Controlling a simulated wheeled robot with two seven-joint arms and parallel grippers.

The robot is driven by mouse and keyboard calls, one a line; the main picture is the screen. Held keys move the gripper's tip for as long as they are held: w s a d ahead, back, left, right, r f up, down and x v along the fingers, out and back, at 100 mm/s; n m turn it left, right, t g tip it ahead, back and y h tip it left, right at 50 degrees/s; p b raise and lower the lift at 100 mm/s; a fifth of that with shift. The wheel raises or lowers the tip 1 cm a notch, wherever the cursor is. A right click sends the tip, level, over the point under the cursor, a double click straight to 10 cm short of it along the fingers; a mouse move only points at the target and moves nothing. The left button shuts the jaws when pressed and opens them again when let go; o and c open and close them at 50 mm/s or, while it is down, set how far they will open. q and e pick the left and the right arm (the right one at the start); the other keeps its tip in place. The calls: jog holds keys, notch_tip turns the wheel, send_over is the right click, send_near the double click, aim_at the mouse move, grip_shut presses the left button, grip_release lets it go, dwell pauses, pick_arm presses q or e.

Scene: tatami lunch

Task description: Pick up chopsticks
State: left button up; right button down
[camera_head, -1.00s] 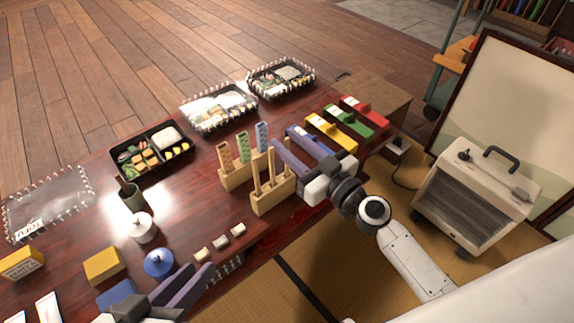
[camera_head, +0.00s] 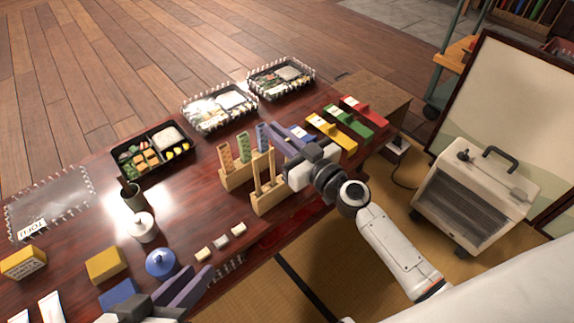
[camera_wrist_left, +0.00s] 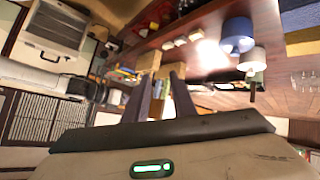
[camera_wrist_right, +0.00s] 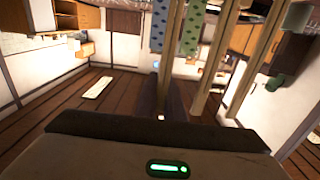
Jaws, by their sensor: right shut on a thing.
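Plain wooden chopsticks (camera_head: 256,174) stand upright in a light wooden holder (camera_head: 268,203) near the table's front edge. My right gripper (camera_head: 276,136) is at the upper part of the chopsticks, and its fingers are shut on one. In the right wrist view that chopstick (camera_wrist_right: 169,50) runs down to the fingers, with other chopsticks (camera_wrist_right: 208,55) close on the right. The holder's base is out of that view. My left gripper (camera_head: 200,273) is open and empty low over the table's front edge; its fingers also show in the left wrist view (camera_wrist_left: 160,85).
Patterned upright pieces (camera_head: 226,157) stand in a second holder behind. Yellow, green and red boxes (camera_head: 350,121) lie to the right. A beige heater (camera_head: 478,190) stands beside the table.

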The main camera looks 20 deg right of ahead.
pick_arm(q)
jog(key=s+a+r+n+y+p, duration=0.1)
jog(key=a+p, duration=0.6)
jog(key=p, duration=0.9)
jog(key=shift+s+a+r+y+p, duration=0.25)
jog(key=shift+s+r+y, duration=0.25)
jog(key=shift+s+y, duration=0.6)
jog(key=shift+w, duration=0.2)
